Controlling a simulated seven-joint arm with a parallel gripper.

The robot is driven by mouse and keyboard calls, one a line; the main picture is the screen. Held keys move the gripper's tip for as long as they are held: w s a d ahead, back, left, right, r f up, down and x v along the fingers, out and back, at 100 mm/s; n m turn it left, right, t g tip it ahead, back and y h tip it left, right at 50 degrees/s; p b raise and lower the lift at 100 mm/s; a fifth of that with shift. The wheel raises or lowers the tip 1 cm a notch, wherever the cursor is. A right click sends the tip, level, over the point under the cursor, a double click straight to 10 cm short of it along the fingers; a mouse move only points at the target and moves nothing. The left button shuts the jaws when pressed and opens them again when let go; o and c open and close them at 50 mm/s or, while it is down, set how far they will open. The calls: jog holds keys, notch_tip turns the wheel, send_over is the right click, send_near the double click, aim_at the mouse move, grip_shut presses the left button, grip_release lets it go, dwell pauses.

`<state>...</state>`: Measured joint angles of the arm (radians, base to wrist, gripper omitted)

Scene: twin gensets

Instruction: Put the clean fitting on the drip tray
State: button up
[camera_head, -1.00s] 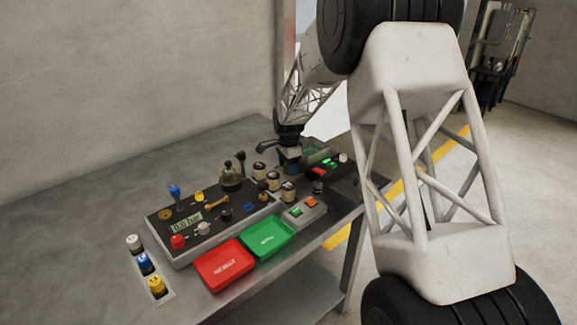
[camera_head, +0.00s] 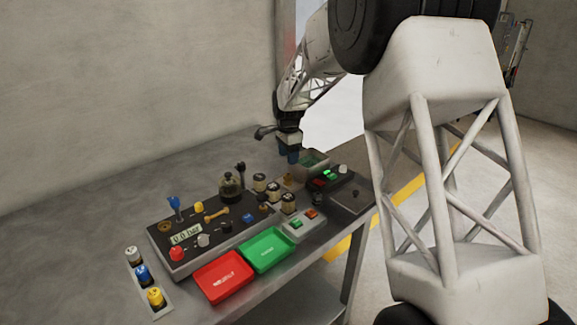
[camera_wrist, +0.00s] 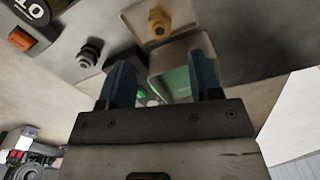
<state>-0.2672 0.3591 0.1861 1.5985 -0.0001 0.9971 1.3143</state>
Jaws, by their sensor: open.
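A brass hex fitting (camera_wrist: 159,23) stands on a pale, round-cornered plate (camera_wrist: 186,18), which looks like the drip tray, at the top of the wrist view. My gripper (camera_wrist: 162,70) is open and empty, its blue fingers apart; the fitting is beyond the fingertips and touches neither. In the head view my gripper (camera_head: 291,160) hangs above the bench's far end, by a pale open bin (camera_head: 318,160) with a green inside. The bin also shows behind the fingers in the wrist view (camera_wrist: 158,65). Whether the fitting is clean cannot be told.
A dark fitting (camera_wrist: 89,53) stands left of the fingers. A black panel with green lights (camera_head: 350,190) is right of the bin. A gauge panel (camera_head: 200,262), red tray (camera_head: 224,278) and green tray (camera_head: 264,250) lie nearer. The bench's back left is clear.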

jog(key=shift+r, duration=1.55)
jog(key=s+d+r+n, duration=0.2)
jog(key=s+d+r, duration=0.25)
jog(key=s, duration=0.35)
jog(key=s+d+r+n+t, duration=0.1)
jog(key=s+d+r+n, duration=0.1)
jog(key=s+d+r, duration=0.5)
jog(key=s+d+r+n, duration=0.1)
jog(key=s+d, duration=0.3)
jog(key=s, duration=0.6)
jog(key=s+d+f+n, duration=0.1)
jog(key=s+d+n, duration=0.1)
jog(key=s, duration=0.8)
jog(key=s+d+f+n+t, duration=0.1)
jog(key=s+d+f+n, duration=0.1)
jog(key=s, duration=0.8)
jog(key=s+d+f+n, duration=0.1)
jog(key=s+d, duration=0.3)
jog(key=s, duration=0.7)
jog(key=shift+d+f+n+t, duration=0.15)
jog(key=shift+f+n+t, duration=0.15)
jog(key=shift+n, duration=0.6)
